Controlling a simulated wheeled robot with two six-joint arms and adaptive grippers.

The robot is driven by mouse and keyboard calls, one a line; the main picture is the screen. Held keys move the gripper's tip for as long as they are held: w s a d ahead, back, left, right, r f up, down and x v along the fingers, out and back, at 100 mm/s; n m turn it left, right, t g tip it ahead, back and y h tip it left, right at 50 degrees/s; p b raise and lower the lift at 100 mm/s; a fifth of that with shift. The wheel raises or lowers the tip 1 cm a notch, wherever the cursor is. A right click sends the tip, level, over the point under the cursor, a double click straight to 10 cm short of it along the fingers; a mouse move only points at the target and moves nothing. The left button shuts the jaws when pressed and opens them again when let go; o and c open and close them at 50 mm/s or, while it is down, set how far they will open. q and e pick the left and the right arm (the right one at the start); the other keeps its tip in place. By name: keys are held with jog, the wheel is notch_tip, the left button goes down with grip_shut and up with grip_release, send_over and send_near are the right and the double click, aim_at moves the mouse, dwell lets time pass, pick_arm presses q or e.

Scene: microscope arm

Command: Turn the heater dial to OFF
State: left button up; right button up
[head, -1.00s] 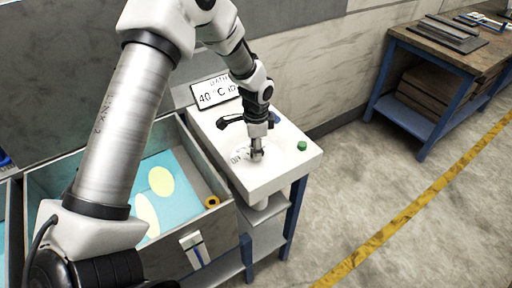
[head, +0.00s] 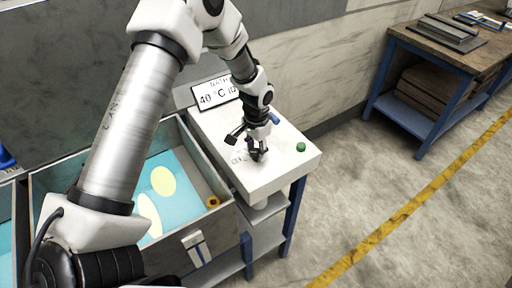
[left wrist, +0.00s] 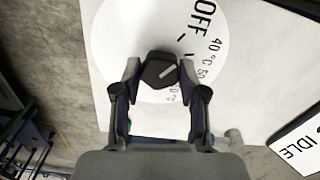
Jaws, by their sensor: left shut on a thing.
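The heater dial's dark hexagonal knob (left wrist: 160,71) sits on a round white face (left wrist: 130,70) marked OFF, 40 °C, 50 and further numbers. A light pointer line on the knob slants to the upper right in the left wrist view, roughly towards 40 °C and not at OFF. My left gripper (left wrist: 160,78) is shut on the knob, one finger on each side. In the head view my left gripper (head: 258,152) points down at the white housing top and mostly hides the knob. My right gripper is not in view.
A sign (head: 214,93) reading 40 °C stands behind the dial; its IDLE text shows in the left wrist view. A green button (head: 301,147) is on the white housing (head: 290,168). An open grey box (head: 50,172) with teal contents stands at left. A workbench (head: 432,52) stands at far right.

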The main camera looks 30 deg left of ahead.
aim_at(257, 152)
pick_arm(q)
jog(key=shift+s+f+n, duration=0.15)
jog(key=shift+n, duration=0.35)
jog(key=o, duration=1.1)
jog(key=shift+o, duration=0.2)
notch_tip(257, 152, up, 12)
jog(key=shift+w, duration=0.2)
